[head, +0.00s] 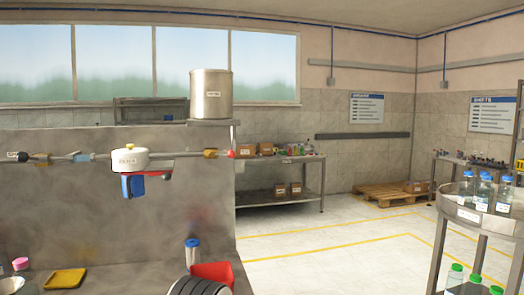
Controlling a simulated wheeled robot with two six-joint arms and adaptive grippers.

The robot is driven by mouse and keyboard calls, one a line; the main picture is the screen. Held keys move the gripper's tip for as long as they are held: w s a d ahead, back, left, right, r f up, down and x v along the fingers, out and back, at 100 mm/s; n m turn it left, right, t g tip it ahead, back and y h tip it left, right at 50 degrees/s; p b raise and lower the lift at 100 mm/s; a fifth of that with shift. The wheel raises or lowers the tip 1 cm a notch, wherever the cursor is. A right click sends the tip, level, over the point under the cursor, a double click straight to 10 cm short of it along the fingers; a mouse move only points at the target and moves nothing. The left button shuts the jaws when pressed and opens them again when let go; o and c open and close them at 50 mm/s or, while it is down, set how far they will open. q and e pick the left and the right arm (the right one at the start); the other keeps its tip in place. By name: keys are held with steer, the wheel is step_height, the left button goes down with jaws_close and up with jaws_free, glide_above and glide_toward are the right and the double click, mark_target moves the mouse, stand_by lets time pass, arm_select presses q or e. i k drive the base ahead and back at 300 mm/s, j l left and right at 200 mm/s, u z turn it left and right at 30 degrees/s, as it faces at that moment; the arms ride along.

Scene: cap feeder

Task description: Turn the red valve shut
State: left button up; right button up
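A pipe (185,153) runs level along the grey panel at the left, with small coloured fittings on it. A small red piece (231,154) sits at its right end, beside a yellow fitting (210,153). A round white body (130,158) with dark lettering hangs on the pipe, with a blue block (132,187) under it. Red also shows just below the pipe beside the white body. I cannot tell for sure which red part is the valve, or how its handle is turned.
A steel tank (211,94) stands on a shelf above the pipe. Below are a yellow tray (65,279), a red container (221,272) and a blue-capped bottle (192,252). A round stand (466,212) with bottles is at the right. The floor between is clear.

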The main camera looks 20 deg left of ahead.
mark_target(231, 154)
steer(key=i, duration=1.9)
steer(key=i+l+u, duration=0.1)
steer(key=i, duration=1.75)
